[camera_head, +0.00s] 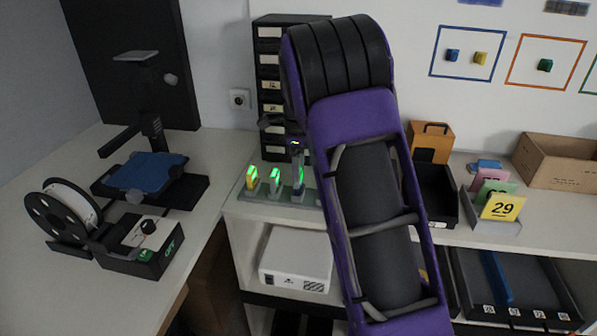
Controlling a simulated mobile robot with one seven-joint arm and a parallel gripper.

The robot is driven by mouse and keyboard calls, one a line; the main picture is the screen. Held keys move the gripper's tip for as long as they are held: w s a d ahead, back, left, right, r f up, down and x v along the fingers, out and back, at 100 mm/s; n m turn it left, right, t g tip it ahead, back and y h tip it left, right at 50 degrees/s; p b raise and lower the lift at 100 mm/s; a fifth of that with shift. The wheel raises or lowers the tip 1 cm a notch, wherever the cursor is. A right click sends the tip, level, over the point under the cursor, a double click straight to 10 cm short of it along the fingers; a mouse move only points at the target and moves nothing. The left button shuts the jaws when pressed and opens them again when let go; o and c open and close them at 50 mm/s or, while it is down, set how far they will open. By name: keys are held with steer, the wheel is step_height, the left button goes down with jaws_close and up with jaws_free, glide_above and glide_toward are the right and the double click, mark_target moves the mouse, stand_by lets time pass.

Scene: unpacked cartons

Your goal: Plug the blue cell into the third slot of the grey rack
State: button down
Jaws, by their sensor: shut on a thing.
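The grey rack (283,197) stands near the left end of the white counter, its right end partly behind my arm. A yellow cell with a green light (252,180) stands at its left end, and a pale cell with a green light (275,181) stands right of it. My gripper (298,166) points down at the third position from the left, shut on the blue cell (299,180), of which only a small part shows, with a green glow beside it. It is upright; how deep it sits is too small to tell.
A black drawer cabinet (268,85) stands close behind the rack. Right of my arm are a black bin (434,190), number cards (502,206) and a carton (560,162). A white box (296,262) is on the shelf below. A filament spool (66,212) is on the left desk.

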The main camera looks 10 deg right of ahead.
steer(key=shift+f, duration=0.6)
stand_by(0.6)
steer(key=shift+c, duration=0.9)
jaws_free()
